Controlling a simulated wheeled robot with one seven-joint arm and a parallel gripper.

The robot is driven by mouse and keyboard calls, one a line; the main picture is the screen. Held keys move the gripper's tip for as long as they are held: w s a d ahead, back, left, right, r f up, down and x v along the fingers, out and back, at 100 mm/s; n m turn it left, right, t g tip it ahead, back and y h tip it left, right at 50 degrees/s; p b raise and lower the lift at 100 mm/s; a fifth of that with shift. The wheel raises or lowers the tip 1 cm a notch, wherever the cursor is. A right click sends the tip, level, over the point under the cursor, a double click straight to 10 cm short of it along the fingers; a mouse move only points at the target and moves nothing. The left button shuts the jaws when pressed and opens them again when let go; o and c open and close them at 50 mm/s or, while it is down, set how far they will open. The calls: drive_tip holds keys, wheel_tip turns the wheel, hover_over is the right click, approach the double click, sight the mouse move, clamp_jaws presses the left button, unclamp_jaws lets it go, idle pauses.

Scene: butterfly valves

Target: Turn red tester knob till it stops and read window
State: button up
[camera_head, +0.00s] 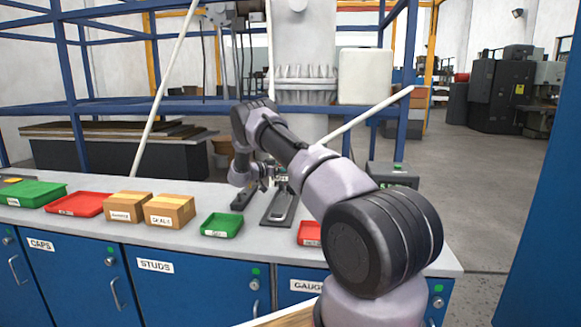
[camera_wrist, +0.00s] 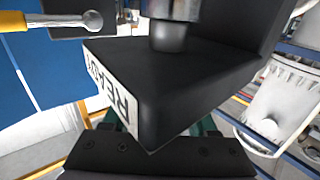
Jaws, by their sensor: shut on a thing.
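Black parts of my gripper (camera_wrist: 155,160) show along the bottom, with teal parts on both sides of the block's corner. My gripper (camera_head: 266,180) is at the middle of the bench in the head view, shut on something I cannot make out. No red knob shows; the block hides what lies behind it. The tester (camera_head: 281,182) is mostly hidden behind my arm.
A green tray (camera_head: 221,226), cardboard boxes (camera_head: 170,210), a red tray (camera_head: 80,204) and a larger green tray (camera_head: 32,193) stand on the bench to the left. A dark box with a green button (camera_head: 392,176) stands right.

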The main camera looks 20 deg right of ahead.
idle(0.4)
drive_tip(key=o, duration=1.4)
drive_tip(key=shift+c, duration=0.2)
drive_tip(key=a, duration=1)
drive_tip(key=shift+s+a, duration=0.35)
drive_tip(key=shift+s, duration=0.1)
